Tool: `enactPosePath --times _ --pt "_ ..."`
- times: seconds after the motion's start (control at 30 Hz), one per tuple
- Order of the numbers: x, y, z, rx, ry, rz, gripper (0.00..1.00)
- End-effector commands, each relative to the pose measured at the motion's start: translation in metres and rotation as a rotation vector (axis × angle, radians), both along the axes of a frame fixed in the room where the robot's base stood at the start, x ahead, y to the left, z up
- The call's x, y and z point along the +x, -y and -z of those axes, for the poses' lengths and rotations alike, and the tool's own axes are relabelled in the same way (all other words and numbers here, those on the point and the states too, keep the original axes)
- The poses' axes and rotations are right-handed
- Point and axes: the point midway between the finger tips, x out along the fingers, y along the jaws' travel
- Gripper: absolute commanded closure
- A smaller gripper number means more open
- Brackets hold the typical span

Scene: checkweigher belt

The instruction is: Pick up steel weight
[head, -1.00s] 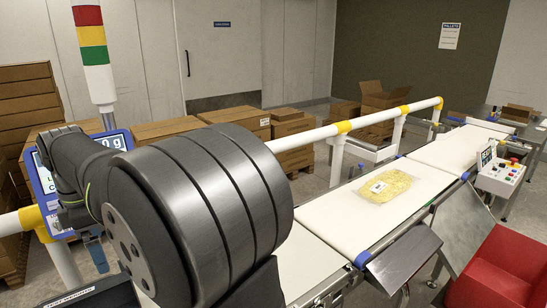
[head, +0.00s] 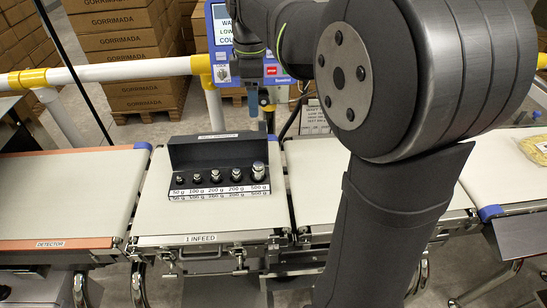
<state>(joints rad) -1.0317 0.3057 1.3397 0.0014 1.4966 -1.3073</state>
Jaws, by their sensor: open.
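Several steel weights stand upright in a row in an open dark case (head: 203,152) on the infeed belt section. Labels along its front read from 50 g at the left to 500 g at the right. The largest steel weight (head: 258,171) is at the right end; smaller ones, such as the leftmost steel weight (head: 180,181), stand to its left. My gripper (head: 261,104) points down above and behind the case's right end, apart from the weights. It looks open and empty, though its fingers are small and partly overlapped in the head view.
A display unit (head: 221,40) and a white rail (head: 130,71) stand behind the belt. The detector belt (head: 65,200) at left is bare. A yellow bag (head: 537,148) lies on the belt at far right. My arm covers much of the middle and right.

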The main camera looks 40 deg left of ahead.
Motion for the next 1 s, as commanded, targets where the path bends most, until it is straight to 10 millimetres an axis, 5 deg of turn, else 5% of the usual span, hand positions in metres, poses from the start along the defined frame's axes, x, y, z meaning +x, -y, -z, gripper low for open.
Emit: enactPosePath --times 0.5,0.67,1.0 --pt "0.02 0.002 0.064 -0.029 -0.07 0.722 0.41" --pt "0.02 0.002 0.077 -0.033 -0.075 0.778 0.41" --pt "0.013 0.003 0.149 -0.036 -0.076 0.776 0.41"
